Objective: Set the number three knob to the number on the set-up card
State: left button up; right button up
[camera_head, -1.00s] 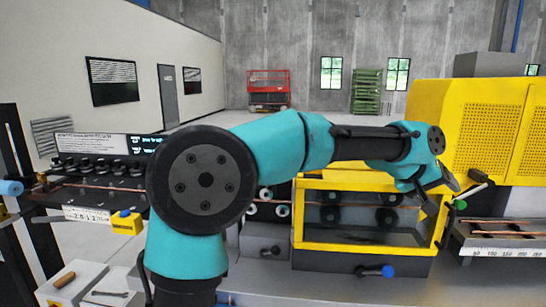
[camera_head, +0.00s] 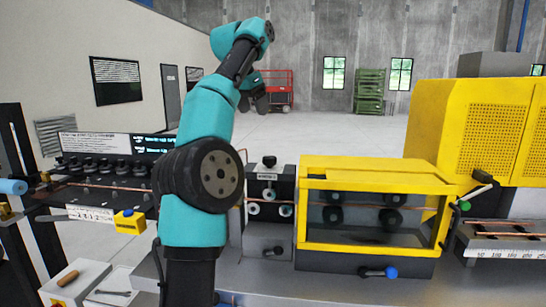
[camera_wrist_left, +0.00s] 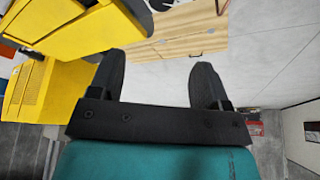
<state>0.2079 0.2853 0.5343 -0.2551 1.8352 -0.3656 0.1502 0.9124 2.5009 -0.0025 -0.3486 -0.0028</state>
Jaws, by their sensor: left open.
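A row of several black knobs (camera_head: 104,166) lines the dark panel at the left in the head view. The number marks are too small to read, so I cannot tell which knob is number three. A white sign with small print (camera_head: 95,146) stands behind the knobs. A white strip with dark digits (camera_head: 90,214) sits below them; I cannot tell which of these is the set-up card. My left gripper (camera_head: 259,100) is raised at the upper middle, well away from the knobs. Its two black fingers are apart and empty in the left wrist view (camera_wrist_left: 156,72). My right gripper is out of view.
A yellow-framed guard box (camera_head: 366,250) stands centre right beside a large yellow machine cabinet (camera_head: 478,130). A small roller unit with a black top knob (camera_head: 269,161) is left of the box. A yellow block with a blue button (camera_head: 129,224) hangs below the knob panel.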

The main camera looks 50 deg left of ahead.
aim_at(269, 157)
pick_arm(q)
jog(key=shift+s+a+f, duration=0.1)
jog(key=shift+f, duration=0.05)
dwell(0.3)
jog(key=x, duration=1.7)
jog(key=shift+f, duration=0.1)
jog(key=c, duration=0.9)
